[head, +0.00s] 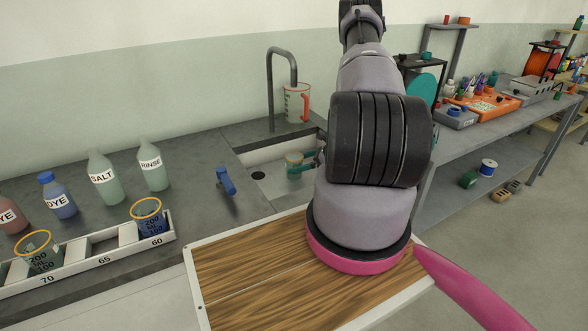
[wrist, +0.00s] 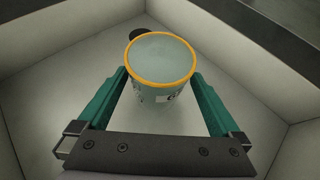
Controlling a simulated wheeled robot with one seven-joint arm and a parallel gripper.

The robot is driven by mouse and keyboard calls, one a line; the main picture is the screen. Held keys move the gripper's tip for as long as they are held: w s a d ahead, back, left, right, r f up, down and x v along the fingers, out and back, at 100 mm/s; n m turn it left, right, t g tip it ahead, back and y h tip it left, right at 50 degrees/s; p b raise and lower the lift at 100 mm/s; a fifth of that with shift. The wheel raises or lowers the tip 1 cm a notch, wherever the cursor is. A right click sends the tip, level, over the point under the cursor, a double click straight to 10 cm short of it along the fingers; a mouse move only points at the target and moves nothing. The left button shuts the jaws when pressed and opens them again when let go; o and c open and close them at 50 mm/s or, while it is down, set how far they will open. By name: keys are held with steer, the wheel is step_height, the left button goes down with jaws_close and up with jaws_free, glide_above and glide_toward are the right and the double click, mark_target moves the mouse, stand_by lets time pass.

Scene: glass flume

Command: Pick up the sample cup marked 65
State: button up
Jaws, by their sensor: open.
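A clear sample cup with a yellow-orange rim (wrist: 160,62) stands in the sink basin between my gripper's green fingers. Its label is partly in view and I cannot read its number. Pale liquid or a pale inside shows through the rim. The same cup shows in the head view (head: 293,158), small and partly hidden by my gripper (head: 303,168). In the wrist view my gripper (wrist: 160,82) is open, with one finger on each side of the cup. I cannot tell whether the fingers touch it.
A white rack (head: 100,262) has cups at 70 (head: 38,252) and 60 (head: 147,216); its slot 65 is empty. Sink walls (wrist: 55,50) surround the cup, with a dark drain behind it. A faucet (head: 270,90), measuring jug (head: 297,103) and several bottles stand nearby.

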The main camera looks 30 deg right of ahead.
mark_target(287, 165)
steer(key=x, duration=0.4)
steer(key=shift+w+a+f, duration=0.1)
steer(key=shift+w+a, duration=0.1)
steer(key=shift+a, duration=0.15)
steer(key=c, duration=1.4)
steer(key=shift+r, duration=0.2)
step_height(287, 165, up, 9)
steer(key=shift+r, duration=0.2)
steer(key=shift+r, duration=0.1)
